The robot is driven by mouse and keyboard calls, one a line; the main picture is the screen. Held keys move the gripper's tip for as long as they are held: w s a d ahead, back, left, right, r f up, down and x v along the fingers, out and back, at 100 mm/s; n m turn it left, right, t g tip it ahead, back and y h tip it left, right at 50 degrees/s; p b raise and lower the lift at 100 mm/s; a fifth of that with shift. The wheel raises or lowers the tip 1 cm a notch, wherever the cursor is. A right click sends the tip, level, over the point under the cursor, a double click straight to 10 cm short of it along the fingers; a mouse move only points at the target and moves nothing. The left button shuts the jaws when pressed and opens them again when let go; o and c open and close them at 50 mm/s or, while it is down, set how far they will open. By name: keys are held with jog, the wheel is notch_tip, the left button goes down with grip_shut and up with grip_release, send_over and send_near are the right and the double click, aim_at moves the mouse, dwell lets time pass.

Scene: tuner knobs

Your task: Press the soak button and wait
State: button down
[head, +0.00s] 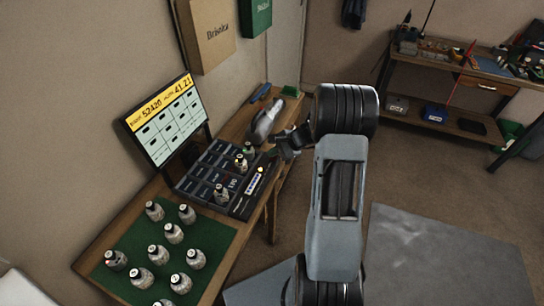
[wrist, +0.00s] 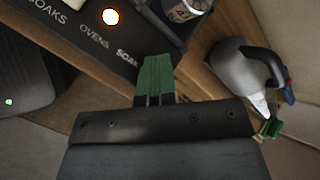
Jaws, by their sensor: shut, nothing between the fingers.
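A round button (wrist: 110,17) glows orange-white above OVENS. A pale shape at the top edge, above SOAKS, is cut off, so I cannot tell whether it is the soak button. In the head view the panel (head: 240,207) lies along the right edge of a dark compartment tray, with small yellow marks on it. My gripper (wrist: 156,66) is shut and empty, its green fingertips by the SCAN end. It also shows in the head view (head: 273,153), near the panel's far end.
The tray (head: 196,178) holds several labelled bottles. More bottles stand on a green mat (head: 215,232). A screen (head: 166,118) reading 52420 and 41:21 stands behind. A grey, black-handled object (wrist: 236,68) lies beyond the panel. A cluttered workbench (head: 455,66) stands far right, across open floor.

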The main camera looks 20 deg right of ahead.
aim_at(274, 158)
jog(key=shift+r, duration=0.1)
jog(key=shift+r+p, duration=0.6)
jog(key=shift+r, duration=0.25)
jog(key=shift+r+p, duration=1.75)
jog(key=shift+r, duration=0.8)
jog(key=shift+f, duration=0.1)
